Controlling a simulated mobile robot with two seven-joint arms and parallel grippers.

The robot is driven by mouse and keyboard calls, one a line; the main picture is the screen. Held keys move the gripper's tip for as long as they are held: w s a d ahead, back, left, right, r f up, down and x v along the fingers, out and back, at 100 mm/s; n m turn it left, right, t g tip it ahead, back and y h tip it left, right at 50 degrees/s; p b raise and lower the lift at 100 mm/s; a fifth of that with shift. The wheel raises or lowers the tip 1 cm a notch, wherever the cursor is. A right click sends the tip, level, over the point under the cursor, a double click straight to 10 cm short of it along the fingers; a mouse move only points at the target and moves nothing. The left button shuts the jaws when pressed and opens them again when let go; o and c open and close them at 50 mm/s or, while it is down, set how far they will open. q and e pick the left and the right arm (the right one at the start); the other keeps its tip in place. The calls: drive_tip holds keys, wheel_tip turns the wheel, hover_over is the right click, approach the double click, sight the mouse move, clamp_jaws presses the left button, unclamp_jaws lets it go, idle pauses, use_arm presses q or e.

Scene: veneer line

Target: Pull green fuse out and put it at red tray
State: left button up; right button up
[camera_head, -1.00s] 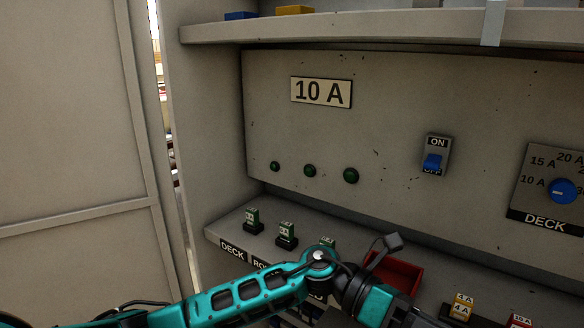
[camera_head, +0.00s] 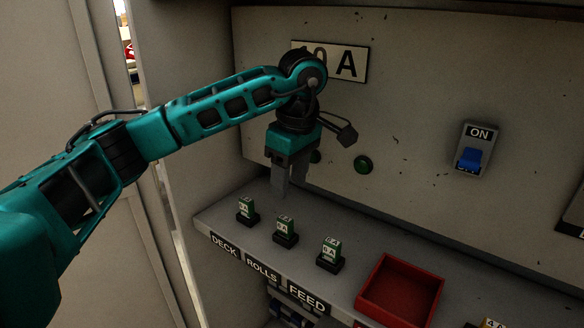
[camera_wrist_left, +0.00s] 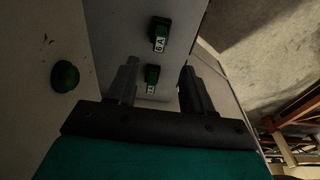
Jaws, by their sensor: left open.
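Three green fuses stand upright in black holders on the ledge, the DECK fuse (camera_head: 246,208), the ROLLS fuse (camera_head: 285,226) and the FEED fuse (camera_head: 330,248). The red tray (camera_head: 400,292) lies to their right and looks empty. My left gripper (camera_head: 284,196) is open and points down, its fingertips above the fuse row near the ROLLS fuse. In the left wrist view, one green fuse (camera_wrist_left: 152,76) shows between the fingers of my left gripper (camera_wrist_left: 158,80), and another (camera_wrist_left: 160,36) lies beyond. Nothing is held. My right gripper is out of view.
The back panel carries a green lamp (camera_head: 363,165), a blue switch (camera_head: 471,158) marked ON and the 10 A plate (camera_head: 352,64), partly hidden by my left arm. A yellow fuse (camera_head: 490,323) shows at the lower edge. A cabinet side wall stands left of the ledge.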

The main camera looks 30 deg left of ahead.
sight(285, 218)
use_arm(q)
drive_tip(key=f, duration=0.3)
drive_tip(key=a+f, duration=0.1)
drive_tip(key=f, duration=0.7)
drive_tip(key=shift+a, duration=0.15)
clamp_jaws()
drive_tip(key=shift+w, duration=0.1)
drive_tip(key=shift+r, duration=0.15)
drive_tip(key=shift+r+p, duration=0.9)
drive_tip(key=shift+r, duration=0.15)
drive_tip(key=shift+r+p, duration=0.45)
drive_tip(key=shift+r, duration=0.65)
